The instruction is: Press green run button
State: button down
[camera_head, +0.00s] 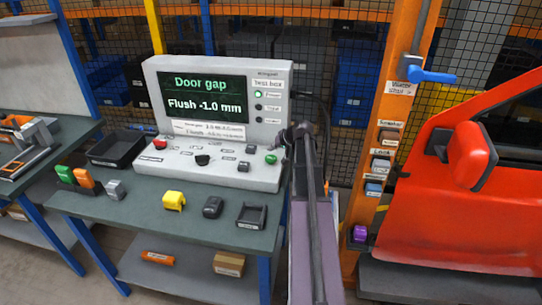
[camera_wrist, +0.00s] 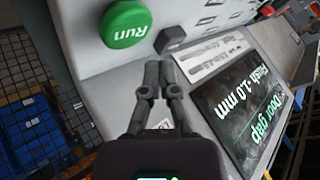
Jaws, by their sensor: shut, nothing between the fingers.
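The green run button (camera_head: 271,159) is a round green cap at the right of the sloped panel of the test console (camera_head: 160,175). In the wrist view the same button, marked "Run" (camera_wrist: 125,24), is at the top, left of and beyond my fingertips. My gripper (camera_wrist: 152,76) is shut and empty, its two dark fingers side by side. The fingertips look apart from the button; the exact gap is hard to judge. In the head view my arm stands at the console's right edge, and the fingers are hard to make out there.
A dark hexagonal control (camera_wrist: 171,40) is beside the button, close ahead of my fingertips. The screen (camera_head: 203,97) reads "Door gap, Flush -1.0 mm". A red button (camera_head: 160,143) is at the panel's left. An orange post (camera_head: 390,130) and a red car door (camera_head: 460,200) stand right.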

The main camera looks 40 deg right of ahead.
aim_at(272, 158)
jog(key=shift+r+p, duration=1.25)
jog(key=shift+r, duration=0.35)
notch_tip(272, 158, up, 9)
jog(key=p, duration=0.9)
jog(key=shift+r, duration=0.15)
jog(key=a+f+n+g, duration=0.2)
jog(key=a+f+g, duration=0.1)
jog(key=a, duration=1.2)
jog(key=s+a+f+n+g+h, duration=0.1)
jog(key=s+a+g, duration=0.1)
jog(key=s+a, duration=0.3)
jog(key=s+a+f+n+g, duration=0.1)
jog(key=s+a, duration=0.5)
jog(key=a, duration=0.7)
jog(key=s+a+f+n+g+h+b, duration=0.1)
jog(key=s+a, duration=0.4)
jog(key=a, duration=0.5)
jog(key=shift+s+f+n+g+h, duration=0.25)
jog(key=shift+f+n+g, duration=0.2)
jog(key=shift+g, duration=0.45)
jog(key=shift+w, duration=0.1)
